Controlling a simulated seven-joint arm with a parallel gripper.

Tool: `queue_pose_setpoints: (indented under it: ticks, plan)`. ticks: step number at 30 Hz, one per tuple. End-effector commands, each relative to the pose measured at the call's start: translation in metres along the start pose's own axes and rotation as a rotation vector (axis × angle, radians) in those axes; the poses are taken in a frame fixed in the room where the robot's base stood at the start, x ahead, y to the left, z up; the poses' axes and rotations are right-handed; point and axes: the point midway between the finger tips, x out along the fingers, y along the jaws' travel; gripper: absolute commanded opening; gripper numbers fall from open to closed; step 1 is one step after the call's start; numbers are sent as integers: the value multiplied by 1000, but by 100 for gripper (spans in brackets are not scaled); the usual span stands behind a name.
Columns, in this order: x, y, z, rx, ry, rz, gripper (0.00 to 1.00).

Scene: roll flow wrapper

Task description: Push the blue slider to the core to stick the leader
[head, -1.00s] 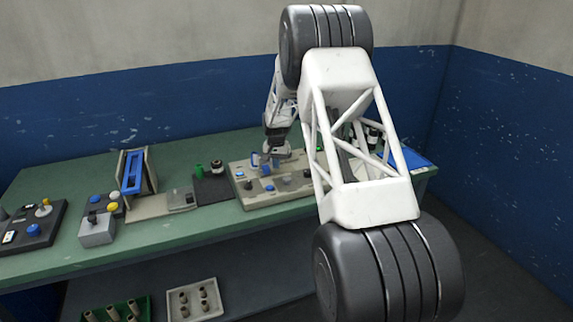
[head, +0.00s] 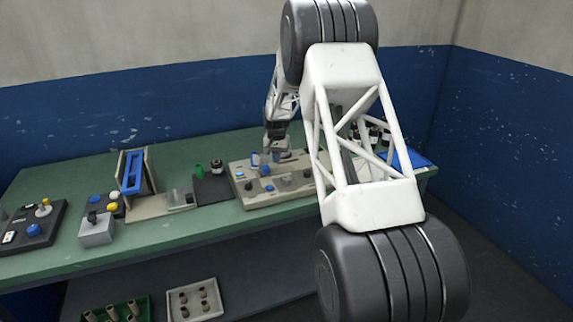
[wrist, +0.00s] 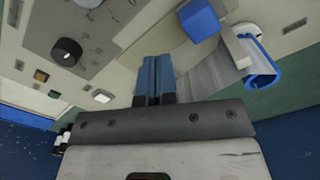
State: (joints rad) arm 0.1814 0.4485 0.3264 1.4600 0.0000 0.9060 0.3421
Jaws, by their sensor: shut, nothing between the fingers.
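The blue slider (wrist: 200,20) shows as a blue block at the top of the wrist view, on the pale machine panel; what looks like the same block (head: 266,171) shows small in the head view. A curved blue-edged piece with a white inside (wrist: 262,62), probably the core with the leader, is right of the slider beside a grey strip. My gripper (wrist: 155,82) is shut and empty, its blue fingertips together. It is left of and below the slider in the wrist view, with a visible gap between them. In the head view my gripper (head: 276,155) is above the panel's back edge.
The panel (wrist: 120,15) carries a black knob (wrist: 66,52) and several small buttons. Left of the machine on the green bench (head: 65,190) are a blue-framed stand (head: 133,172) and control boxes. Trays with brown cores sit on the lower shelf.

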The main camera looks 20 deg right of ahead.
Motion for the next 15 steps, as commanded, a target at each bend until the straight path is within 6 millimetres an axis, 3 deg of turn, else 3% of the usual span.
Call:
queue_pose_setpoints:
  ticks: [15]
  plan:
    - [-33, 0, 0, 0, 0, 0, 0]
